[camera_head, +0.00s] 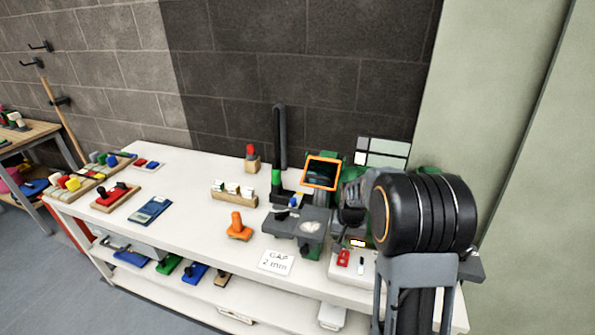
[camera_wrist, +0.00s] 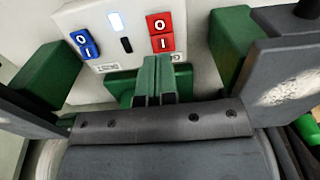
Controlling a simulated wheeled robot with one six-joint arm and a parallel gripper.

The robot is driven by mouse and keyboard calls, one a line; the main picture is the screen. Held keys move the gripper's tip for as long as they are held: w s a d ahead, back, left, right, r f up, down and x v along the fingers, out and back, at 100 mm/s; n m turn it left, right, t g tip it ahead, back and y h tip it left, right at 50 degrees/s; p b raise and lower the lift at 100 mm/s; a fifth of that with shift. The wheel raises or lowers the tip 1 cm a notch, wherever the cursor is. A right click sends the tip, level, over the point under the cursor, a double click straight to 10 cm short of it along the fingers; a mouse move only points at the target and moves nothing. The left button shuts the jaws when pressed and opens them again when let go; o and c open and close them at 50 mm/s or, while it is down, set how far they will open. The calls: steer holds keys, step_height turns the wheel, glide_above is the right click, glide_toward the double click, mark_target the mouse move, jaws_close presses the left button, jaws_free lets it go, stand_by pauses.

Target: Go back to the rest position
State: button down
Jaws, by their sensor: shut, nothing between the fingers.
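My gripper (camera_wrist: 155,80) shows in the wrist view with its two green fingers pressed together and nothing between them. Its fingertips are in front of a white panel (camera_wrist: 115,20) with a blue switch (camera_wrist: 84,44) on the left and a red switch (camera_wrist: 161,34) on the right. I cannot tell whether the fingertips touch the panel. In the head view my dark arm covers the right end of the table, and my gripper is hidden behind it. The red switch (camera_head: 343,257) shows there just left of my arm.
A long white table (camera_head: 190,190) holds an orange-framed screen (camera_head: 322,173), an orange piece (camera_head: 238,228), a wooden block (camera_head: 233,194) and a blue device (camera_head: 150,210). A card reading "GAP 2 mm" (camera_head: 276,263) lies at the front edge. Grey machine parts (camera_wrist: 285,70) flank my fingers closely.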

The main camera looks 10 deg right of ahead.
steer(key=s+a+r+n+t, duration=0.2)
steer(key=s+a+r+n, duration=0.1)
steer(key=s+r, duration=0.4)
steer(key=s+a+r+n+t, duration=0.2)
steer(key=s+a+r, duration=0.4)
steer(key=s, duration=0.3)
steer(key=shift+a+r+n, duration=0.15)
steer(key=shift+r+n, duration=0.25)
